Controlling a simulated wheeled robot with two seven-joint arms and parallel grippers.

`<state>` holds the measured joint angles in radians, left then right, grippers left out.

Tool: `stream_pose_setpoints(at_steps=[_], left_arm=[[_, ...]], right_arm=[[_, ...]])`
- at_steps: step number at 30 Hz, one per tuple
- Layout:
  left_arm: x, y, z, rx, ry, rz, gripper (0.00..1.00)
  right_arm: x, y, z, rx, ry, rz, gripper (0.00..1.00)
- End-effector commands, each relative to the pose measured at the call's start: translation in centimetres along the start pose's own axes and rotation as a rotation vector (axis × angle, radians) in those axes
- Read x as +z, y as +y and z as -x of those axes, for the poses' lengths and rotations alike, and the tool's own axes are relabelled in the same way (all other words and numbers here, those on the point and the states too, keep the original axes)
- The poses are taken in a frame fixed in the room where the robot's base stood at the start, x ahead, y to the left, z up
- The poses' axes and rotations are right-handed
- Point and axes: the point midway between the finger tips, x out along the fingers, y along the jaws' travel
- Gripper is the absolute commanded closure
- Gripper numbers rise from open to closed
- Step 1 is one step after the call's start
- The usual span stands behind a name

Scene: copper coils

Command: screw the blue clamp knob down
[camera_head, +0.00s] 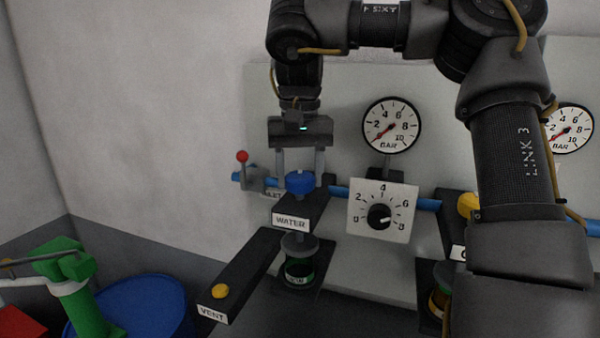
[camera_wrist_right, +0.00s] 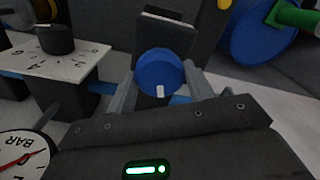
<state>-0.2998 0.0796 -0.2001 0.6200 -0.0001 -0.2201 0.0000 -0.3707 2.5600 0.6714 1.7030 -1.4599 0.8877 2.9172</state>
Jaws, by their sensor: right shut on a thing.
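The blue clamp knob (camera_head: 300,183) sits on top of the dark block labelled WATER (camera_head: 290,222). My right gripper (camera_head: 300,176) comes down from above and is shut on the knob, one finger on each side. In the right wrist view the round blue knob (camera_wrist_right: 160,72) with a small white mark lies between the two grey fingers (camera_wrist_right: 158,88). Below the block is a dark cylinder with a green band (camera_head: 299,262). The knob's underside and thread are hidden. My left gripper is not in view.
A dial panel (camera_head: 383,210) and a pressure gauge (camera_head: 391,126) stand right of the knob. A red-tipped lever (camera_head: 242,157) is to its left. A VENT bar with a yellow button (camera_head: 220,291) juts forward. A blue drum (camera_head: 135,308) and a green part (camera_head: 70,280) are lower left.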

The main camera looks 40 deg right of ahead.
Motion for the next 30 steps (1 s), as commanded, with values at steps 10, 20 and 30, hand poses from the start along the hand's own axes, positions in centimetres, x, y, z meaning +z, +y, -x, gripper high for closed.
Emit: stream_pose_setpoints(at_steps=[10,20,30], left_arm=[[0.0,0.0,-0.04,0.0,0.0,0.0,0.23],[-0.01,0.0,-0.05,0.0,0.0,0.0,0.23],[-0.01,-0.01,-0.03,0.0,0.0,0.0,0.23]], right_arm=[[0.09,0.02,-0.16,0.002,-0.005,-0.043,0.71],[0.11,0.03,-0.2,0.003,-0.007,-0.042,0.43],[0.05,0.04,-0.09,0.001,-0.003,-0.042,0.26]])
